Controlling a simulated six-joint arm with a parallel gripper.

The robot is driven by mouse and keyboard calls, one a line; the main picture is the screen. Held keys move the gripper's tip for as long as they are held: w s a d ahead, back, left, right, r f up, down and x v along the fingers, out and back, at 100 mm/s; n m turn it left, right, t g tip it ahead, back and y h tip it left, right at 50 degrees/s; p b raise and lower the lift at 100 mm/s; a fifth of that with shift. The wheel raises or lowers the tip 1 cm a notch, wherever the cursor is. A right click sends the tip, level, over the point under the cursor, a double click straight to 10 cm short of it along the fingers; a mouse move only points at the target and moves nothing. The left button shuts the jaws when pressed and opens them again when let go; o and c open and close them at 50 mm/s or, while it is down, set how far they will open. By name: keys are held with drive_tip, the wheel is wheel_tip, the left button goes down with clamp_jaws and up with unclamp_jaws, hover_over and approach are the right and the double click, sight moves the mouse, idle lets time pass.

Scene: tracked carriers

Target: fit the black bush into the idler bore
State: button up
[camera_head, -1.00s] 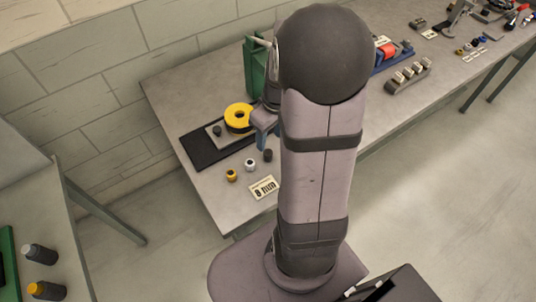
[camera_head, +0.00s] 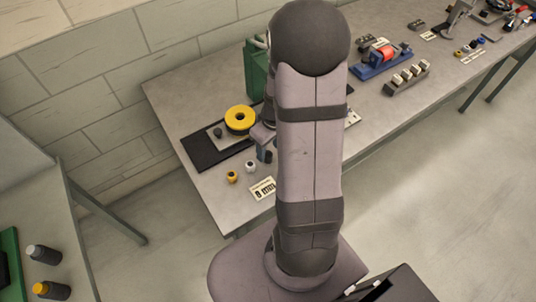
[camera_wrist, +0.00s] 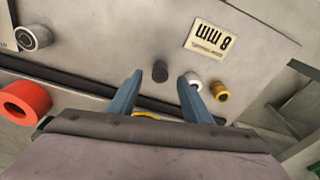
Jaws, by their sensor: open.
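The black bush (camera_wrist: 160,71) stands on the bench. In the wrist view it shows between and just beyond the fingertips of my open gripper (camera_wrist: 161,79), with clear gaps on both sides. I cannot tell the height of the fingers above the bench. In the head view my gripper (camera_head: 264,146) is low over the bench, and it and my arm crowd the view of the bush. The yellow idler (camera_head: 240,119), a wheel with a dark central bore, lies on a plate left of my gripper. In the wrist view only a yellow sliver (camera_wrist: 145,115) shows behind the gripper.
A white bush (camera_head: 251,167) and a yellow bush (camera_head: 232,177) stand close to the black one. An "8 mm" card (camera_head: 263,188) lies near the bench edge. A dark mat (camera_head: 203,153) lies under the idler plate. A red roller (camera_head: 385,51) on a blue base stands farther right.

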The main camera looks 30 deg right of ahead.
drive_tip(key=shift+w+f, duration=0.15)
drive_tip(key=shift+f, duration=1)
clamp_jaws()
drive_tip(key=shift+r, duration=0.15)
